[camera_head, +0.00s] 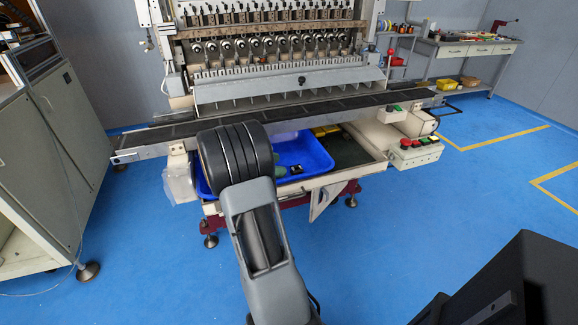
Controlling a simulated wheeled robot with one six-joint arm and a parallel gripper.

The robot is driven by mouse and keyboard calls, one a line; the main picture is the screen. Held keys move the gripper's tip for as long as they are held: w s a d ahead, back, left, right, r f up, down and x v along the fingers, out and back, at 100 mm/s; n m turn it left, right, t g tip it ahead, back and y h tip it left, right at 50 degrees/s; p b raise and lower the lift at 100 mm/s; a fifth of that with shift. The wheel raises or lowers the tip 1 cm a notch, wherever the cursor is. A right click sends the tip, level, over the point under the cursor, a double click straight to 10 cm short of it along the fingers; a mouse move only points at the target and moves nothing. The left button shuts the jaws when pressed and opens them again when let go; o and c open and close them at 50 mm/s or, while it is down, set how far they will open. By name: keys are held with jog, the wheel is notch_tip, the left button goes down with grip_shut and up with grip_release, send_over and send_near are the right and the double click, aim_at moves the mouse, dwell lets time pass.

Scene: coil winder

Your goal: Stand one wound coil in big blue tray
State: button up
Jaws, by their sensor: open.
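The big blue tray (314,153) sits below the conveyor belt of the winding machine. My own arm covers its left part. A small green item (280,171) and a small dark item with pale spots (296,170) show at its near side, too small to tell what they are. A row of small round spools (240,46) runs across the machine above the belt. I cannot make out which item is a wound coil. My arm reaches forward over the tray's front left, and its end is hidden behind its own links, so I do not see my gripper.
The dark conveyor belt (290,108) runs across above the tray. A control box with coloured buttons (413,151) stands at right. A grey cabinet (45,150) is at left. A workbench (462,49) stands at back right. Blue floor is clear at right.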

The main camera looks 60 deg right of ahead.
jog(key=shift+v, duration=1.4)
jog(key=shift+r, duration=0.1)
